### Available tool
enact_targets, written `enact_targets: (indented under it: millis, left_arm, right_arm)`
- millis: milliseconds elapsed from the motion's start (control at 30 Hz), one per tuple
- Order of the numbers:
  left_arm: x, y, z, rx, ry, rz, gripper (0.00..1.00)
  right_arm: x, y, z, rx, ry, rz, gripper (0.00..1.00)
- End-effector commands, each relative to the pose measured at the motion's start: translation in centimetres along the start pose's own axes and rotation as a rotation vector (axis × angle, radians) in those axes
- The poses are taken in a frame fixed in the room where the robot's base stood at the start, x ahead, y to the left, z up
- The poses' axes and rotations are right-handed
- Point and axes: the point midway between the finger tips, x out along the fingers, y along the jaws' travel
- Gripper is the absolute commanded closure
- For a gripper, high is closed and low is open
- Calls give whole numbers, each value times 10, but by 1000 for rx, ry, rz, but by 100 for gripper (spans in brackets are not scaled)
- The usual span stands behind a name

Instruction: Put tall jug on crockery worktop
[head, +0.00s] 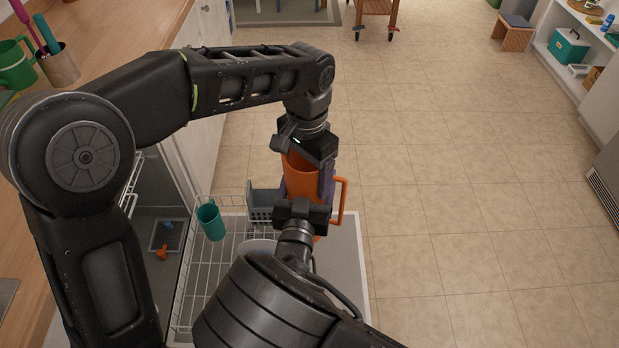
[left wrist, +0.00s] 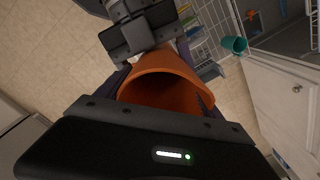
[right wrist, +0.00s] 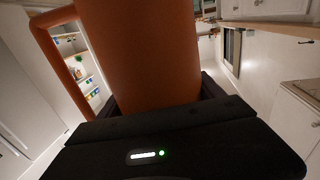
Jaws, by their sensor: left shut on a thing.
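The tall jug (head: 301,181) is orange, with its handle on the right, and is held above the open dishwasher. My left gripper (head: 312,156) is shut on it near the rim; the jug's open mouth (left wrist: 165,90) fills the middle of the left wrist view. My right gripper (head: 303,208) is at the jug's lower part, with its fingers spread on either side of the body (right wrist: 145,50). Whether those fingers touch it is hard to see. A wooden worktop (head: 115,28) runs along the left; I cannot tell if it is the crockery worktop.
The dishwasher's pulled-out rack (head: 195,285) holds a teal cup (head: 210,221) and a grey cutlery basket (head: 262,204). A green mug (head: 14,65) and a utensil pot (head: 60,66) stand on the worktop. A trolley (head: 376,8) stands far back.

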Motion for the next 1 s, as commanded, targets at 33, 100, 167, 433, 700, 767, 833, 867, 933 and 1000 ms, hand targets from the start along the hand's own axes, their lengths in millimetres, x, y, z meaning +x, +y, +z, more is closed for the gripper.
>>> enact_targets:
  millis: [33, 100, 167, 433, 700, 767, 833, 867, 933, 1000]
  left_arm:
    - [0, 0, 0, 0, 1, 0, 96]
    - [0, 0, 0, 0, 1, 0, 96]
    - [0, 0, 0, 0, 1, 0, 96]
    - [0, 0, 0, 0, 1, -1, 96]
    - [-1, 0, 0, 0, 1, -1, 20]
    - [0, 0, 0, 0, 1, -1, 15]
    - [0, 0, 0, 0, 1, -1, 9]
    - [0, 0, 0, 0, 1, 0, 7]
    - [0, 0, 0, 0, 1, 0, 1]
    - [0, 0, 0, 0, 0, 0, 0]
  right_arm:
    - [0, 0, 0, 0, 0, 0, 29]
    - [0, 0, 0, 0, 0, 0, 34]
    - [0, 0, 0, 0, 0, 0, 39]
    - [0, 0, 0, 0, 0, 0, 61]
    - [0, 0, -1, 0, 2, 0, 79]
    - [0, 0, -1, 0, 2, 0, 79]
    - [0, 0, -1, 0, 2, 0, 79]
    - [0, 0, -1, 0, 2, 0, 79]
    - [0, 0, -1, 0, 2, 0, 79]
    - [0, 0, -1, 0, 2, 0, 79]
